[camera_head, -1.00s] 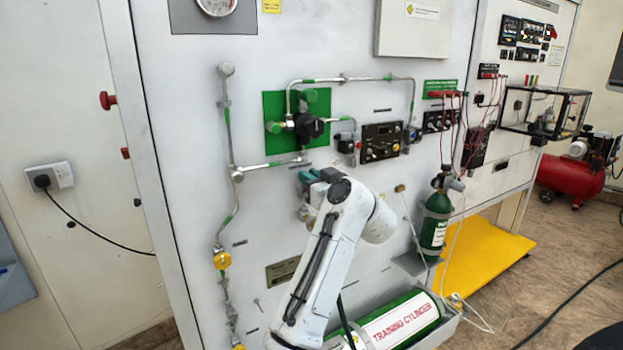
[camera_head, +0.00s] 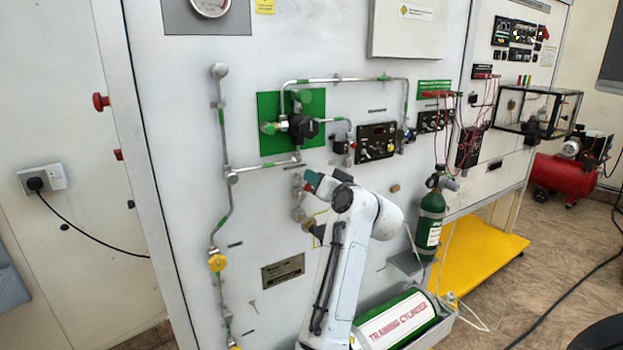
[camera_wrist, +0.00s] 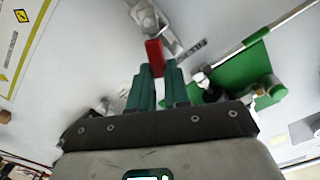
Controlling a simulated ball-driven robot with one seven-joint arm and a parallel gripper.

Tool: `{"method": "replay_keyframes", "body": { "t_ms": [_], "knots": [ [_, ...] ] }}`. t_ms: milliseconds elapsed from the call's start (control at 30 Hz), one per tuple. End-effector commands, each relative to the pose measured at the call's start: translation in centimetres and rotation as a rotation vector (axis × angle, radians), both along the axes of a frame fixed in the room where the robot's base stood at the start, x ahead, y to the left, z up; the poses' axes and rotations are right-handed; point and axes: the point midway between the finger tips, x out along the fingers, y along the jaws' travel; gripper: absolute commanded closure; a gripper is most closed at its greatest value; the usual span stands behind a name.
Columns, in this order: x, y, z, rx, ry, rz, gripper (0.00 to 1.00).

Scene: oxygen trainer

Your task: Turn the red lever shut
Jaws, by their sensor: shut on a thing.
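The red lever (camera_wrist: 154,56) shows in the wrist view between the tips of the teal fingers of my gripper (camera_wrist: 153,72). The gripper is shut on it. The lever runs up from the fingertips toward a grey metal valve fitting (camera_wrist: 147,16) on the panel. In the head view my gripper (camera_head: 311,182) is at the panel, below the green plate (camera_head: 268,106) with the black knob. The lever cannot be made out there; my wrist and fingers cover that spot.
Pipes (camera_head: 222,130) run up the panel left of my arm. A training cylinder (camera_head: 395,318) lies low in front of the panel. A green bottle (camera_head: 431,225) stands to the right, with thin tubing near it. A yellow platform (camera_head: 480,258) lies beyond.

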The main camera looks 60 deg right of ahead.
Motion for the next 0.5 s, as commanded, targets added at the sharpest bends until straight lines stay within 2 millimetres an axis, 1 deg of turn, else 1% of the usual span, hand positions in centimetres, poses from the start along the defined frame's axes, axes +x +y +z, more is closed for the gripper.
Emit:
{"method": "replay_keyframes", "body": {
  "t_ms": [500],
  "knots": [
    [-1.1,-1.6,-2.0,0.409,-0.270,-0.002,1.00]
  ]
}}
